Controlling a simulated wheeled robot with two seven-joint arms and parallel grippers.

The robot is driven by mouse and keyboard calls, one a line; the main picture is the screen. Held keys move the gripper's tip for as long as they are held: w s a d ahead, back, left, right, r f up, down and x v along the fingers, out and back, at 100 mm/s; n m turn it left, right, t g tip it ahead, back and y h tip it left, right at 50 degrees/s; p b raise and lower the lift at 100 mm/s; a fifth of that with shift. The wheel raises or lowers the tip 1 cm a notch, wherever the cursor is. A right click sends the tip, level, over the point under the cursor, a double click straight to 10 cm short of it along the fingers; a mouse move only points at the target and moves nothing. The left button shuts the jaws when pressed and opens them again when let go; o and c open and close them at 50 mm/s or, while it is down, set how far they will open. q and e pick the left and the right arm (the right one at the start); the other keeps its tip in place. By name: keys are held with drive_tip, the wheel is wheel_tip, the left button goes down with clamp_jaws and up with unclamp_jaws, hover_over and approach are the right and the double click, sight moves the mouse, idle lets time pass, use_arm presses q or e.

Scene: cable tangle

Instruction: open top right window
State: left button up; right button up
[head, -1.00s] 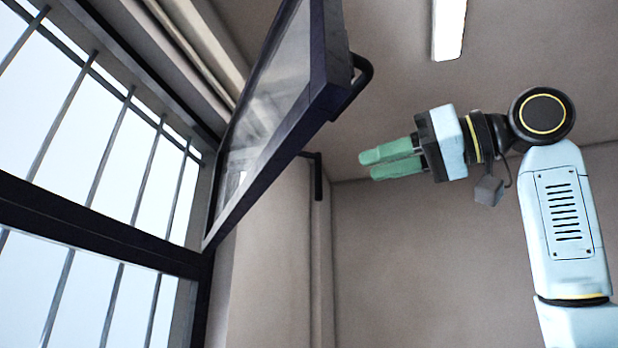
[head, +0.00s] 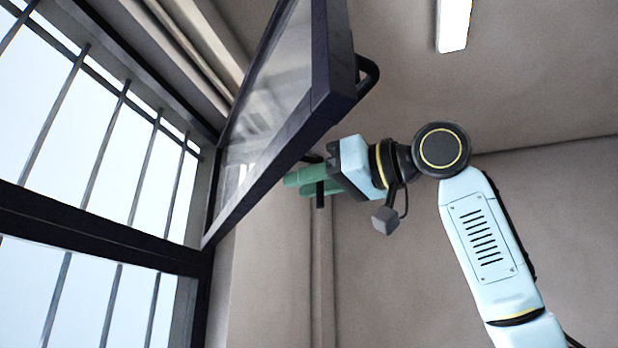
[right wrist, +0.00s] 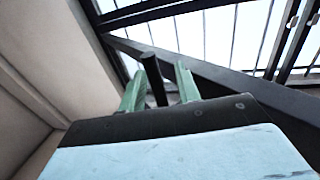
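The top right window (head: 275,90) is a dark-framed glass sash that stands swung out from the barred frame into the room. A dark curved handle (head: 369,76) sits on its room side near the top. A second dark handle (head: 320,199) shows lower down, partly hidden by my right gripper (head: 303,181). In the right wrist view, a dark handle bar (right wrist: 153,80) stands between the two green fingers of my right gripper (right wrist: 158,88). The fingers are apart, with a gap visible on the right of the bar. My left gripper is not in view.
The fixed window frame (head: 90,232) with vertical bars fills the left side. A ceiling lamp (head: 453,25) is at the top. The room to the right of the sash, before the plain wall (head: 390,270), is clear apart from my right arm.

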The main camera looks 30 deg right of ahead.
clamp_jaws()
idle(0.3)
